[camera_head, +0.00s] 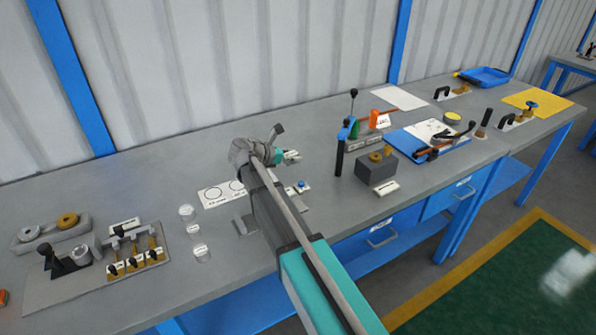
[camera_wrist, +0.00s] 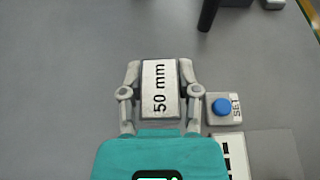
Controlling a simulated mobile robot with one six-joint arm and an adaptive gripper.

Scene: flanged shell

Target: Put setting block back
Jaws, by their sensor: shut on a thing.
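The setting block (camera_wrist: 160,90) is a pale grey block marked "50 mm". In the wrist view it sits between the two fingers of my gripper (camera_wrist: 160,92), which are shut on its sides. In the head view my gripper (camera_head: 286,156) points right over the middle of the bench, with the block's pale end (camera_head: 293,154) partly showing. A small plate with a blue button (camera_wrist: 222,107) marked "SET" lies just right of the block in the wrist view; it also shows in the head view (camera_head: 302,187). The block's height above the bench is hard to tell.
A black post (camera_head: 340,158) and a dark grey box (camera_head: 376,168) stand to the right. A white card with circles (camera_head: 215,196) and clear discs (camera_head: 187,211) lie to the left, beside a fixture plate (camera_head: 60,292). A blue mat (camera_head: 405,143) lies further right. Bare bench (camera_wrist: 60,70) surrounds the block's left side.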

